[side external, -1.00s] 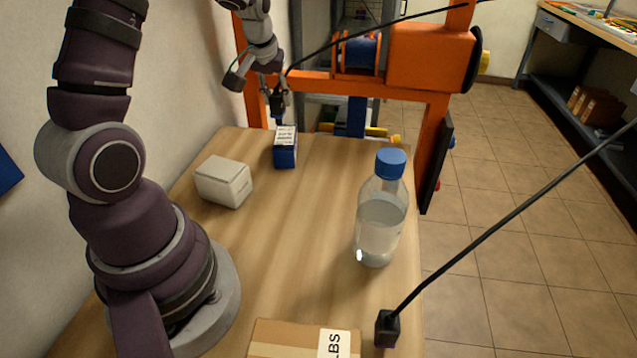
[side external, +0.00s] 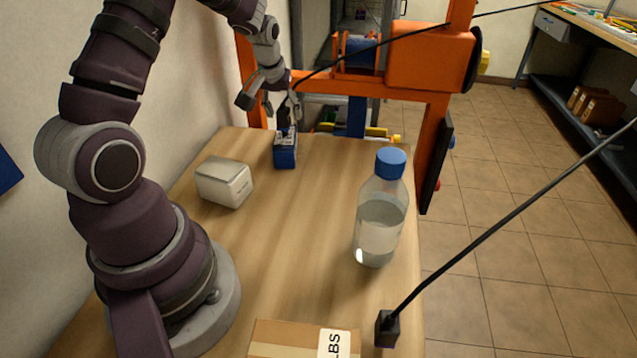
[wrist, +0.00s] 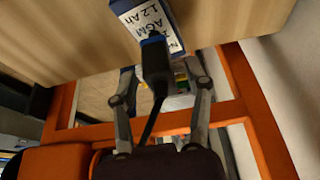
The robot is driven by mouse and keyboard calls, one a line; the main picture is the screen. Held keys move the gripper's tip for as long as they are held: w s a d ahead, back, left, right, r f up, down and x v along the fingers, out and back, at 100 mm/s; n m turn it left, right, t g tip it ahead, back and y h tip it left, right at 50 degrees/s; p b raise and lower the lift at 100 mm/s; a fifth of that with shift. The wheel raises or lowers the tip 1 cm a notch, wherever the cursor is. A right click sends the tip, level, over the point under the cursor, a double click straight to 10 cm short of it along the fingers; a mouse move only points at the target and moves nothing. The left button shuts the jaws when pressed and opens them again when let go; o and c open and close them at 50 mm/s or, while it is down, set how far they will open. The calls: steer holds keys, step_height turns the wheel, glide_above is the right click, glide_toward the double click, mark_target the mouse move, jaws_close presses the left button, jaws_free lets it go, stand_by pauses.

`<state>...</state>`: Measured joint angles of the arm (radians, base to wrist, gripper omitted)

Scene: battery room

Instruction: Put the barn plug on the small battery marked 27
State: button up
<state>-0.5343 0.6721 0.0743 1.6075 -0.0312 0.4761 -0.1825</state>
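The small battery (side external: 285,155) is a blue block with a white label on top, standing near the table's far end. In the wrist view the battery (wrist: 150,18) label reads "AGM 1.2 Ah"; I cannot make out a 27. A black plug (wrist: 155,62) on a black cable has its front end at the label's edge. It appears to touch the battery top, but I cannot tell whether it is seated. My gripper (wrist: 160,68) has its fingers on both sides of the plug, with visible gaps, so it looks open. It also shows in the side view (side external: 288,120) just above the battery.
A white box (side external: 224,182) stands left of the battery. A water bottle (side external: 381,215) stands at the right table edge. A second black plug (side external: 387,328) and a cardboard box (side external: 290,340) are in front. An orange frame (side external: 430,65) stands behind. The table's middle is clear.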

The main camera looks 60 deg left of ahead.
steer(key=shift+r, duration=0.4)
steer(key=v, duration=1.2)
steer(key=s+d+m+t+h, duration=0.1)
steer(key=s+d+m, duration=0.3)
steer(key=d, duration=0.5)
steer(key=s+d+m+t+h, duration=0.1)
steer(key=s+d+m+h, duration=0.1)
steer(key=s+d+m, duration=0.3)
steer(key=d, duration=0.4)
steer(key=shift+s, duration=0.3)
